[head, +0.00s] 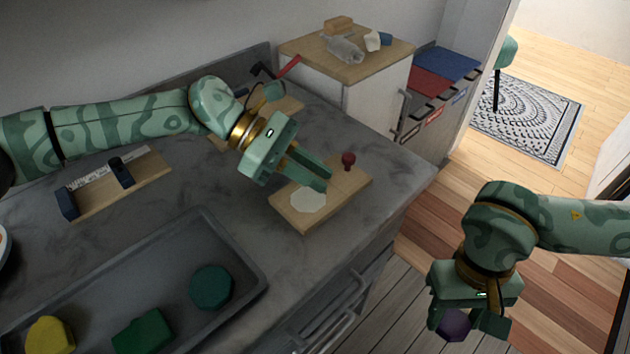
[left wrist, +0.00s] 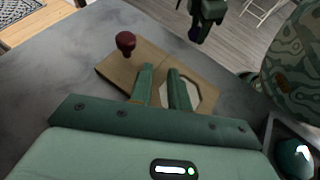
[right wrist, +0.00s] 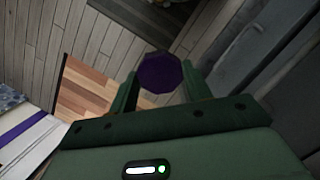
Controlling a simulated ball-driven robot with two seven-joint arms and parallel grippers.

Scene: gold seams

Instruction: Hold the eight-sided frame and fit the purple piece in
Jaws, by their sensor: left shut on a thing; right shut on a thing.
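The eight-sided frame is a wooden board (head: 288,216) with a pale octagonal recess (head: 309,200) and a dark red knob (head: 348,160), lying on the grey counter. My left gripper (head: 321,180) is shut on the frame beside the recess; its fingers hide part of the board. The left wrist view shows the fingers (left wrist: 161,80) between the knob and the recess. My right gripper (head: 468,322) is shut on the purple piece (head: 455,325), off the counter's front edge. The dark, many-sided piece also shows between the fingertips in the right wrist view (right wrist: 160,73).
A grey tray (head: 235,245) at the front left holds a yellow piece (head: 50,335), a green piece (head: 143,333) and a teal piece (head: 211,287). A wooden ruler stand (head: 120,180) lies behind it. A white cabinet (head: 370,98) stands at the back.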

